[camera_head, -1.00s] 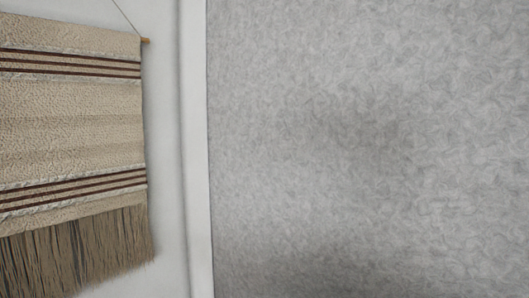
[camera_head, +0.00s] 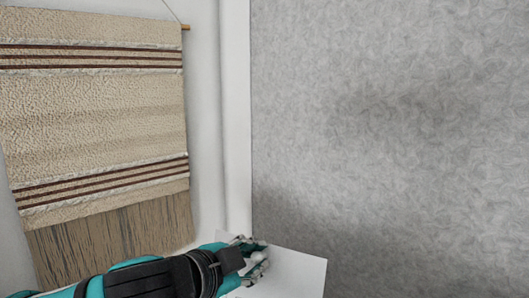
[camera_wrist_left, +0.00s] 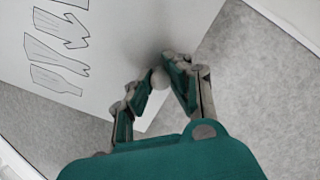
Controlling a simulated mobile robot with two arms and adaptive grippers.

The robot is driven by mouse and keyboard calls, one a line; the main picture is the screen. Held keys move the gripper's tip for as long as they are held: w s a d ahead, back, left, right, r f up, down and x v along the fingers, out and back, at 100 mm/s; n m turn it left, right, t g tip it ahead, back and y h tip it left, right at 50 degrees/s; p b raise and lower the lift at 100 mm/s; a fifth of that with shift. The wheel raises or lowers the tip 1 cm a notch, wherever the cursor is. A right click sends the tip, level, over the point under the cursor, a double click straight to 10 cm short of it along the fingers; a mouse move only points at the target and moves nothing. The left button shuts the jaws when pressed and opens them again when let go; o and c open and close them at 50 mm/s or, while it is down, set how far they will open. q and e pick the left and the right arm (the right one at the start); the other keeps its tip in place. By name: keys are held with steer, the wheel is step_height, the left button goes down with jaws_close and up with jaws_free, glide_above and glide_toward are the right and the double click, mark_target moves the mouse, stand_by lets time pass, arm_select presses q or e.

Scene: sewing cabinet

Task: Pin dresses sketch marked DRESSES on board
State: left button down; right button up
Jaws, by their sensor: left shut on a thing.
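My left gripper (camera_head: 252,262) comes in from the lower left in the head view, and its fingers are shut on a white sheet (camera_head: 300,268) near one edge. In the left wrist view the sheet (camera_wrist_left: 110,75) carries outline drawings of dresses; no word is legible there. My right gripper is not in view.
A beige woven wall hanging (camera_head: 95,120) with a fringe hangs on the white wall left of the board. A white frame edge (camera_head: 236,120) borders the board. The visible board surface is bare apart from the sheet in front of it.

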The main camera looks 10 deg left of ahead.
arm_select(q)
steer(key=s+d+r+m+h+p, duration=0.1)
steer(key=s+r+m+h, duration=0.15)
steer(key=r, duration=0.55)
steer(key=s+d+r+m+h+p, duration=0.1)
steer(key=s+d+r+h, duration=0.15)
steer(key=r, duration=0.65)
glide_toward(340, 150)
steer(key=shift+w+d+f, duration=0.6)
steer(key=shift+w+d, duration=0.3)
steer(key=shift+w, duration=0.05)
steer(key=shift+w+d+t+h, duration=0.4)
steer(key=shift+w+d, duration=0.6)
steer(key=shift+w, duration=0.25)
steer(key=shift+w+d+p, duration=0.1)
steer(key=shift+p, duration=0.2)
steer(key=shift+w+d, duration=0.2)
steer(key=shift+w, duration=0.05)
